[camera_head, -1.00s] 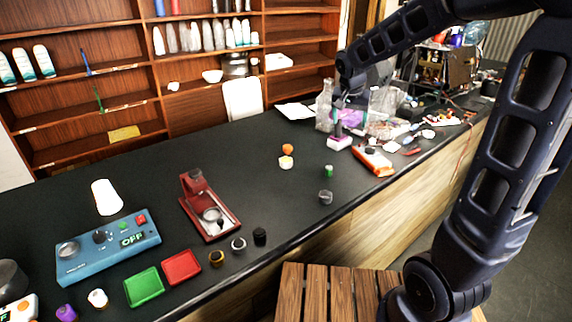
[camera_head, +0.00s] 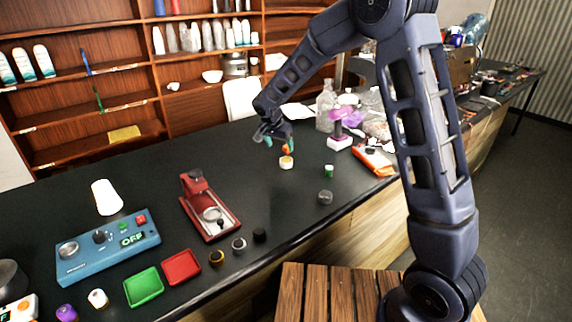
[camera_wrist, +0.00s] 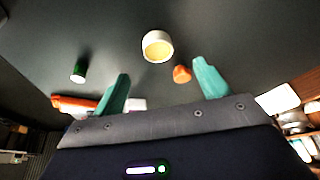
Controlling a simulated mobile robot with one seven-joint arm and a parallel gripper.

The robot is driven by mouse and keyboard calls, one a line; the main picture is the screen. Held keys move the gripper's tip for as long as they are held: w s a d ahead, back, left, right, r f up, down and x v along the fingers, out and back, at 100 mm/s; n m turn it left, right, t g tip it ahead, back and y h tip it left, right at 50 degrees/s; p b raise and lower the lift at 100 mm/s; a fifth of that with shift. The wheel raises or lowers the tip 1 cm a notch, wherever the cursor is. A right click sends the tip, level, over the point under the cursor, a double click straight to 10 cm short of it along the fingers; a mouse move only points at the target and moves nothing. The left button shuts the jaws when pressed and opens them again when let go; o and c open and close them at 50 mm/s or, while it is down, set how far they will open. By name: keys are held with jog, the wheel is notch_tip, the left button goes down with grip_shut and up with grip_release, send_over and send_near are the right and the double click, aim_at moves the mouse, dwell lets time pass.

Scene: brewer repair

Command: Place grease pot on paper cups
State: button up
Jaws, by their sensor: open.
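A small white pot with yellowish contents (camera_head: 286,163), which looks like the grease pot, stands upright on the dark counter; the wrist view shows it too (camera_wrist: 157,46). My gripper (camera_head: 279,145) is open and empty just above and behind the pot. In the wrist view its teal fingers (camera_wrist: 161,78) are spread, with the pot beyond the fingertips and not touched. The white paper cups (camera_head: 106,197), seemingly an upside-down stack, stand at the left of the counter behind the blue control box.
A small orange object (camera_wrist: 182,74) sits close to the pot. A green-capped item (camera_head: 329,171) and a grey knob (camera_head: 325,197) stand to the right. A red press (camera_head: 209,206) and the blue control box (camera_head: 108,246) lie left. The counter between press and pot is clear.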

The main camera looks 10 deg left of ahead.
aim_at(286, 160)
jog(key=x, duration=1)
jog(key=shift+w+d, duration=0.2)
jog(key=shift+d, duration=0.15)
jog(key=shift+c, duration=0.2)
jog(key=c, duration=1.2)
notch_tip(286, 160, up, 20)
jog(key=shift+r, duration=0.1)
